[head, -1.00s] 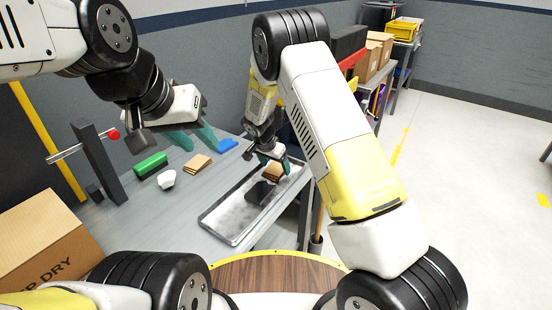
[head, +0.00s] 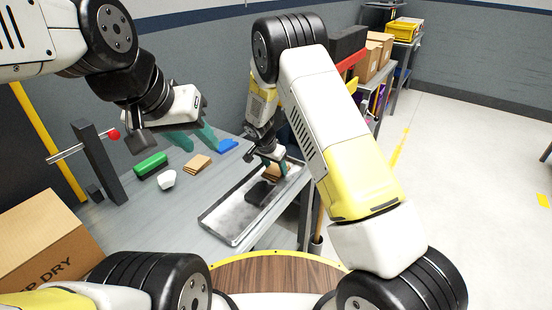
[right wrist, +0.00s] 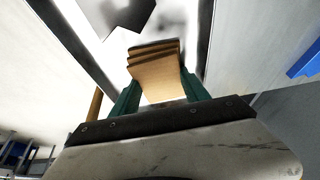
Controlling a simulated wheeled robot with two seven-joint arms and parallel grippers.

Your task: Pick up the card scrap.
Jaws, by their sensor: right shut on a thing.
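A tan card scrap (head: 274,173), like a small stack of layers, is at the far part of the metal tray. My right gripper (head: 273,164) is shut on it. In the right wrist view, the layered card scrap (right wrist: 154,72) sits between the two green fingers (right wrist: 160,98). I cannot tell whether it touches the tray. A similar tan card piece (head: 197,167) lies on the grey table, left of the tray. My left gripper (head: 195,138) is open and empty above the back of the table, its green fingers apart.
The shallow metal tray (head: 213,224) lies along the table's right edge, with a dark patch in it. A green block (head: 150,164), a white cup-like piece (head: 167,180) and a blue item (head: 229,146) are on the table. A dark post (head: 98,165) stands at left, near a cardboard box (head: 45,245).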

